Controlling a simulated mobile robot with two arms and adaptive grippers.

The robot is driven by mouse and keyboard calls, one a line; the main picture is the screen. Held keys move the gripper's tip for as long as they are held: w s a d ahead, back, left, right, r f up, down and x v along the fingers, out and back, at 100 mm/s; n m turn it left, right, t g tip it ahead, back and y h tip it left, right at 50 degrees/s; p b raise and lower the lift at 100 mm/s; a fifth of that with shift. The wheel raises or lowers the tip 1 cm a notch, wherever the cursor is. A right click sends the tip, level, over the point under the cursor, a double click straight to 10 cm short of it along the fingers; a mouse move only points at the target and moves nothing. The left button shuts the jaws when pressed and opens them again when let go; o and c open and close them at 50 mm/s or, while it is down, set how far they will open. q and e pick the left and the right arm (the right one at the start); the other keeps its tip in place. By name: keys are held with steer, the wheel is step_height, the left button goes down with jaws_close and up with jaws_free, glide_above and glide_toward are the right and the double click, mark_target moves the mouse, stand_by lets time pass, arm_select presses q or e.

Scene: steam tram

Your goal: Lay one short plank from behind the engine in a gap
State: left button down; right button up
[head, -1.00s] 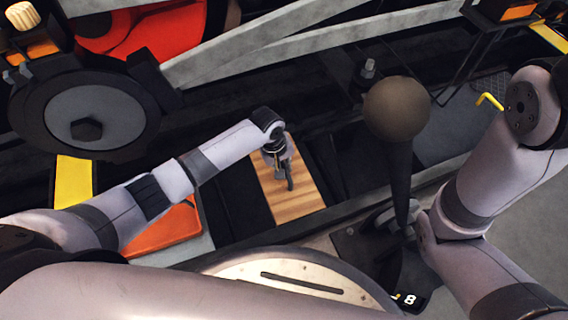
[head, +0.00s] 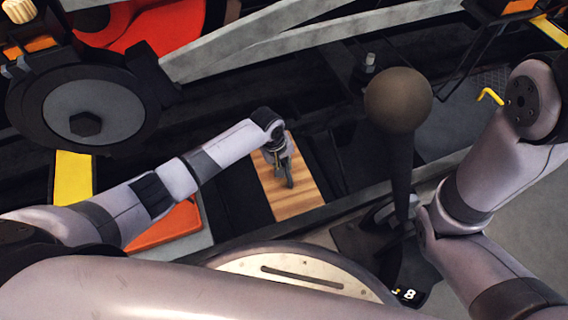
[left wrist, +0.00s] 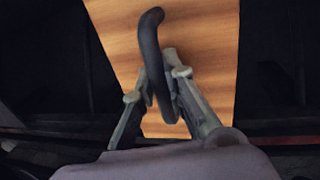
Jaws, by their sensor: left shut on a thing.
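A short wooden plank (head: 300,202) with striped light-brown grain lies or hovers over the dark opening below the grey beams in the head view. A dark curved handle (left wrist: 148,45) stands up from the plank. My left gripper (head: 284,170) is over the plank, its fingers shut around the handle; in the left wrist view the gripper (left wrist: 170,85) has one finger on each side of it. Dark gaps (head: 235,195) show beside the plank. I cannot tell whether the plank rests on its supports.
A round-knobbed lever (head: 398,100) stands right of the plank. An orange panel (head: 170,228) lies to the left, near a yellow strip (head: 74,178). A large dark wheel-like part (head: 85,110) and grey beams (head: 300,40) bound the far side. A round pale disc (head: 300,268) is in front.

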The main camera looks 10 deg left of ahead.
arm_select(q)
steer(key=c, duration=1.6)
jaws_free()
steer(key=shift+f, duration=0.1)
steer(key=shift+o, duration=0.2)
steer(key=shift+f, duration=0.1)
step_height(320, 180, up, 12)
steer(key=s+a, duration=0.1)
steer(key=a, duration=0.1)
steer(key=shift+s, duration=0.15)
